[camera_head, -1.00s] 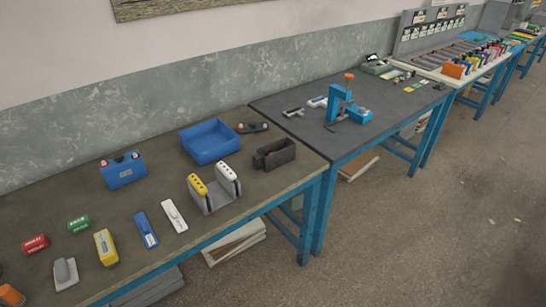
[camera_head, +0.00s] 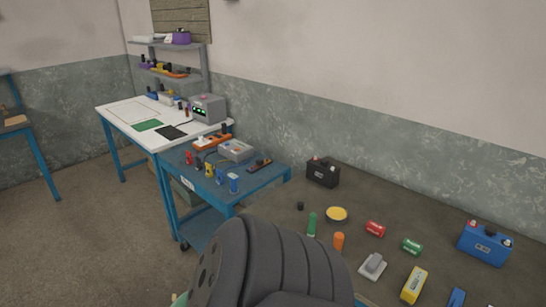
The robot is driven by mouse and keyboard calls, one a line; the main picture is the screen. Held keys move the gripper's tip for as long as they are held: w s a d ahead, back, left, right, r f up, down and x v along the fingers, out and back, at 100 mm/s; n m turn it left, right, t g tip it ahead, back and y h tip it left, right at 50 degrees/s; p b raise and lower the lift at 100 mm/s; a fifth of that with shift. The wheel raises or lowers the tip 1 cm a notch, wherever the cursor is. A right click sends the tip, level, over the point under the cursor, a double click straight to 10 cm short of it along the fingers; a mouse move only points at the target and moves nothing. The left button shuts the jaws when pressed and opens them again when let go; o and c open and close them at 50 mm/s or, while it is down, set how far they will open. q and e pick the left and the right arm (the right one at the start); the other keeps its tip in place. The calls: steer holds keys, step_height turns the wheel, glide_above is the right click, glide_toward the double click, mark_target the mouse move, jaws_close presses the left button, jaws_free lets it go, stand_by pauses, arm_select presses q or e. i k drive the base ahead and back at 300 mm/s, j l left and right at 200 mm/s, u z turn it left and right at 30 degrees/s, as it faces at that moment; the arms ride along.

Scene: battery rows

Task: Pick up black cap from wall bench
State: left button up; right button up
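A small black cap (camera_head: 300,206) sits on the dark wall bench (camera_head: 375,195), near its left end. It stands left of a round yellow-topped dish and in front of a black battery. A large dark ribbed part, which looks like one of my arm links, covers the bottom middle of the view and hides the bench's front left corner. Neither gripper's fingers show.
Near the cap are the black battery (camera_head: 322,173), the yellow dish (camera_head: 337,214), a green cylinder (camera_head: 312,224) and an orange cylinder (camera_head: 338,242). A blue battery (camera_head: 485,243) stands right. A blue cart (camera_head: 225,180) and white workbench (camera_head: 155,122) stand left.

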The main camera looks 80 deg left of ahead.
mark_target(300, 206)
steer(key=u, duration=2.45)
